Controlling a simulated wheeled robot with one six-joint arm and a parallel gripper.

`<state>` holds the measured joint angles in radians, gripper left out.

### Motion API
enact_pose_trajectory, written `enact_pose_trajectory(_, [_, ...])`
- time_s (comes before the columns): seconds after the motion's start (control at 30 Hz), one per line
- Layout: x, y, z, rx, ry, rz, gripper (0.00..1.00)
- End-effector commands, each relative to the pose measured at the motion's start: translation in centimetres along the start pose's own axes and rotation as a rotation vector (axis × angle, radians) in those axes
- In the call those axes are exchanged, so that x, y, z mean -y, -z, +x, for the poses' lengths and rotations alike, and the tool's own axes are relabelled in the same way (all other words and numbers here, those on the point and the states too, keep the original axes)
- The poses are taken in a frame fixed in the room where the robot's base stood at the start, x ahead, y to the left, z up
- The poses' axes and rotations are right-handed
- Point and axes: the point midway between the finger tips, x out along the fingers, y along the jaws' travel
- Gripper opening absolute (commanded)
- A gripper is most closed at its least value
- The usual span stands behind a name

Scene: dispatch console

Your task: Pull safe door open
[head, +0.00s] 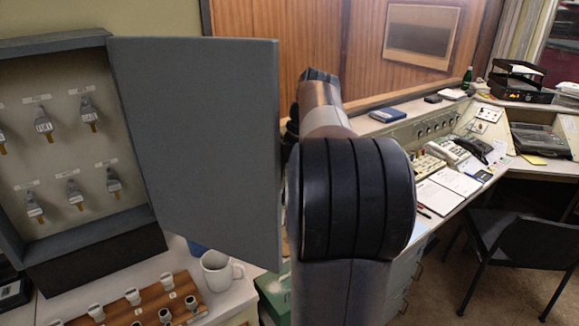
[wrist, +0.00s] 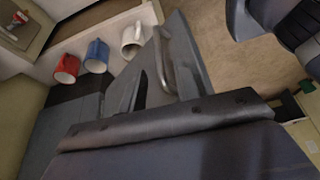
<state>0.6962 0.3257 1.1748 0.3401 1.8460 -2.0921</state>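The safe door (head: 205,150) is a flat grey panel. In the head view it stands swung well open, out from the right side of the grey key cabinet (head: 70,246). In the wrist view the door (wrist: 196,62) shows at a slant with a curved metal handle (wrist: 168,62) on it. My gripper (wrist: 160,95) is close to the handle in the wrist view. I cannot tell whether its fingers touch the handle or how far apart they are. In the head view the gripper is hidden behind the door and my arm.
Keys on tags (head: 42,122) hang inside the cabinet. A white mug (head: 218,271) and a wooden stamp rack (head: 150,302) are below the door. Red (wrist: 66,68) and blue (wrist: 97,55) mugs show in the wrist view. A console desk (head: 440,150) and chair (head: 520,240) are at right.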

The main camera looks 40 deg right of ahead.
Motion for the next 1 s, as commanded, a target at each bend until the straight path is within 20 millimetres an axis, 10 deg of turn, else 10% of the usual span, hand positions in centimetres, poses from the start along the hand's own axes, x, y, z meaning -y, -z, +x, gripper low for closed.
enact_pose_trajectory(0.4, [0.0,0.1,-5.9,0.0,0.0,0.0,0.31])
enact_pose_trajectory(1.0, [0.0,0.0,-6.2,0.0,0.001,0.0,0.31])
